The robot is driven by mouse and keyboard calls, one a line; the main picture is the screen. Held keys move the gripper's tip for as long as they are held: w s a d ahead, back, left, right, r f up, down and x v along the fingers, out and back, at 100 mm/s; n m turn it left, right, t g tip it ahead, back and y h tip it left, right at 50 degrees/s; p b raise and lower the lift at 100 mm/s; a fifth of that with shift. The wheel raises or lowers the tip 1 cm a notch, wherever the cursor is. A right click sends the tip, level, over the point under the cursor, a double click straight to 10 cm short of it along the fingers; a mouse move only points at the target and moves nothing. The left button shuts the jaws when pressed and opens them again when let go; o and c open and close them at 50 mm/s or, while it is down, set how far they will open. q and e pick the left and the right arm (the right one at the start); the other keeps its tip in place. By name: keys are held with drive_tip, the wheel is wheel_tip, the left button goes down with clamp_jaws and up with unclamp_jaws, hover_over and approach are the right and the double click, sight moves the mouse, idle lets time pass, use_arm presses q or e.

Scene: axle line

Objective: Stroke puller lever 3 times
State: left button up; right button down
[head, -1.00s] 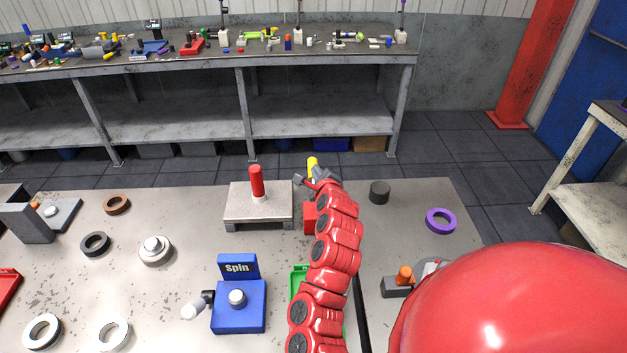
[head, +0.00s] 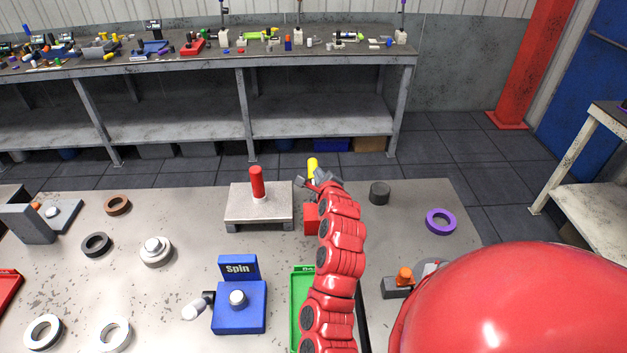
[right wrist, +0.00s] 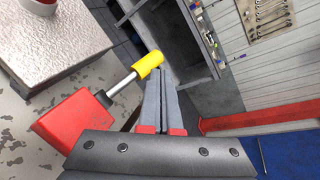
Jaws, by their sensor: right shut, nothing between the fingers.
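The puller has a red base (head: 311,219) near the far edge of the table. Its lever ends in a yellow grip (head: 312,164). In the right wrist view the lever is a silver rod (right wrist: 121,84) with the yellow grip (right wrist: 149,63), tilted up out of the red block (right wrist: 70,121). My right gripper (head: 303,181) is at the lever, with its fingers shut and empty. In the right wrist view its fingertips (right wrist: 160,73) are right beside the yellow grip; I cannot tell whether they touch. My arm partly hides the puller in the head view. My left gripper is not in view.
A grey stand (head: 240,205) with a red upright rod (head: 257,182) is left of the puller. A dark cylinder (head: 380,192) and a purple ring (head: 441,221) lie to the right. A blue Spin fixture (head: 225,310) and a green tray (head: 296,310) are nearer.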

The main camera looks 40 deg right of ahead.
sight(314, 183)
drive_tip(key=shift+s+a+r+p, duration=0.15)
drive_tip(key=shift+a+r+p, duration=0.1)
drive_tip(key=shift+r, duration=0.4)
drive_tip(key=shift+s+a+r+p, duration=0.1)
drive_tip(key=shift+a+r+p, duration=0.1)
drive_tip(key=shift+r, duration=0.4)
drive_tip(key=shift+s+a+r+p, duration=0.15)
drive_tip(key=shift+r+p, duration=0.1)
drive_tip(key=shift+r, duration=0.4)
drive_tip(key=shift+f, duration=0.1)
drive_tip(key=w+f+b, duration=0.1)
drive_tip(key=f, duration=0.1)
drive_tip(key=d+f, duration=0.1)
drive_tip(key=f, duration=0.1)
drive_tip(key=w+f+b, duration=0.1)
drive_tip(key=f, duration=0.2)
drive_tip(key=shift+w+d+b, duration=0.35)
drive_tip(key=shift+d, duration=0.05)
drive_tip(key=shift+w+d+f, duration=0.1)
drive_tip(key=shift+w+f, duration=0.2)
drive_tip(key=shift+f, duration=0.1)
idle(0.4)
